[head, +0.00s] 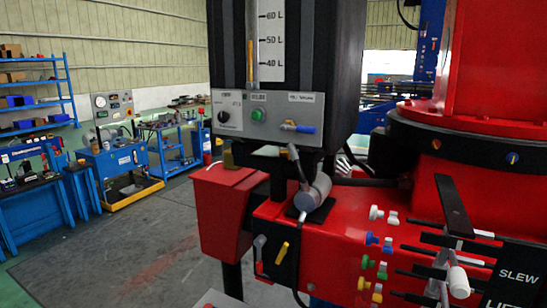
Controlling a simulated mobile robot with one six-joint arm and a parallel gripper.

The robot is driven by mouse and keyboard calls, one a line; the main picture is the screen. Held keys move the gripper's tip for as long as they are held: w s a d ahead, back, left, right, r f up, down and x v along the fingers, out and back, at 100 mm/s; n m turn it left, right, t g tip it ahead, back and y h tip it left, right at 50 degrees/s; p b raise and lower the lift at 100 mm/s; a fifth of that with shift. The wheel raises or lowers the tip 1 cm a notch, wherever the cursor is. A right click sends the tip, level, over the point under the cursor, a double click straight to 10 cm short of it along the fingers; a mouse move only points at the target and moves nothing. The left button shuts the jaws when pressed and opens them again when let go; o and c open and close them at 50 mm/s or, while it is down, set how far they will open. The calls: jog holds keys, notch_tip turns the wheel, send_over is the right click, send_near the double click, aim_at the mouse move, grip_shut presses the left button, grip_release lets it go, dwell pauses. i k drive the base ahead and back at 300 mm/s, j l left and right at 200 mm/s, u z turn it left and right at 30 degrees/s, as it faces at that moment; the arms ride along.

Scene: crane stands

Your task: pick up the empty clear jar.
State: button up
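I cannot make out an empty clear jar anywhere in the head view. My gripper is not in view either, so I cannot tell what it is near or whether it holds anything.
A red crane body (330,228) with coloured knobs and levers fills the right foreground. A black tank (229,50) with a level scale stands above it. Blue benches (25,212) with equipment and a blue shelf rack (68,88) stand at left. The grey floor (150,240) between is clear.

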aim_at(285, 154)
jog(key=u, duration=0.35)
jog(key=i+j+u, duration=0.4)
jog(key=j, duration=0.35)
jog(key=i+j+u, duration=0.3)
jog(key=j+u, duration=0.15)
jog(key=j, duration=0.3)
jog(key=i+j+u, duration=0.4)
jog(key=i+j+z, duration=0.25)
jog(key=i, duration=0.3)
jog(key=i+j+z, duration=0.2)
jog(key=i, duration=0.35)
jog(key=i+j+z, duration=0.25)
jog(key=i, duration=0.3)
jog(key=i+l+z, duration=0.25)
jog(key=i+z, duration=0.15)
jog(key=i, duration=0.15)
jog(key=i+l+z, duration=0.1)
jog(key=i+z, duration=0.35)
jog(key=i+j+z, duration=0.15)
jog(key=i+z, duration=0.25)
jog(key=i, duration=0.3)
